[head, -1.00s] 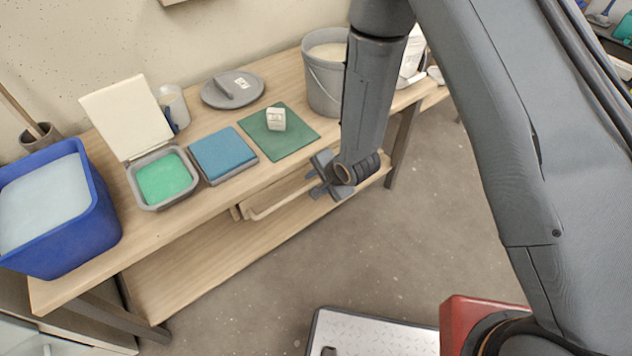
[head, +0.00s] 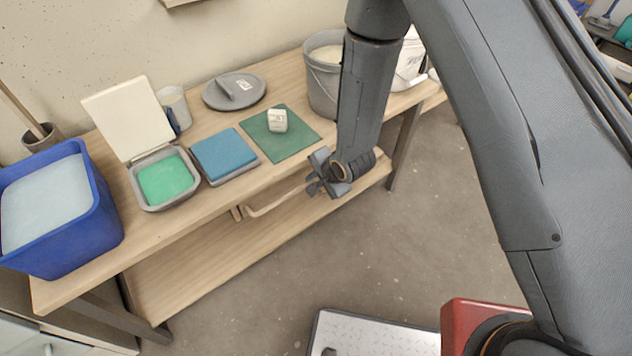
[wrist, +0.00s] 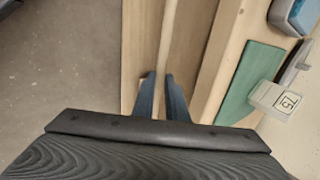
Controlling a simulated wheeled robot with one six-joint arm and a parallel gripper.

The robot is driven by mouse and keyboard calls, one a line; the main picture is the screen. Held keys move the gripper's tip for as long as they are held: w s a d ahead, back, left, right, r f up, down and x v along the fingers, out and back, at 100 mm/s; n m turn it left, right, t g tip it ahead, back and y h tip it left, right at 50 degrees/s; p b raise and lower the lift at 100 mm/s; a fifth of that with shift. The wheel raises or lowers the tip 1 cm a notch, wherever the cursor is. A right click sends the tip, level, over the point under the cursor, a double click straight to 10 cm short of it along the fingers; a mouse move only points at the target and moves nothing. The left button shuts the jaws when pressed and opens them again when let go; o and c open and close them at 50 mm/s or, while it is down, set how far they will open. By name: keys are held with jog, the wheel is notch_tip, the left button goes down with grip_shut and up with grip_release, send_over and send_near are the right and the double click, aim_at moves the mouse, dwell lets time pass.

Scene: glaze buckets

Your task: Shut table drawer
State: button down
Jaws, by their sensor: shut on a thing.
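The wooden table (head: 215,202) stands along the wall, with its drawer just under the front edge of the top. The drawer's long pale bar handle (head: 272,207) shows below that edge in the head view. No drawer interior shows now, and I cannot tell whether a small gap is left. My gripper (head: 318,176) is at the right part of the handle. In the wrist view the handle (wrist: 170,35) runs down between the two dark fingers of my gripper (wrist: 162,98), which are shut on it.
On the tabletop are a green mat (head: 292,141) with a white block (head: 277,120), a blue pad (head: 225,155), a green-filled tray (head: 165,180), a grey lid (head: 234,91), a grey bucket (head: 322,85) and a blue tub (head: 75,235). A lower shelf (head: 190,270) lies beneath. Floor in front is open.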

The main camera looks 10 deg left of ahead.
jog(key=shift+w+a+r, duration=0.1)
jog(key=shift+w+a, duration=0.05)
jog(key=shift+a, duration=0.05)
jog(key=c, duration=1.8)
grip_release()
jog(key=shift+o, duration=0.2)
jog(key=v, duration=0.7)
jog(key=shift+d+r, duration=0.2)
jog(key=shift+d, duration=0.05)
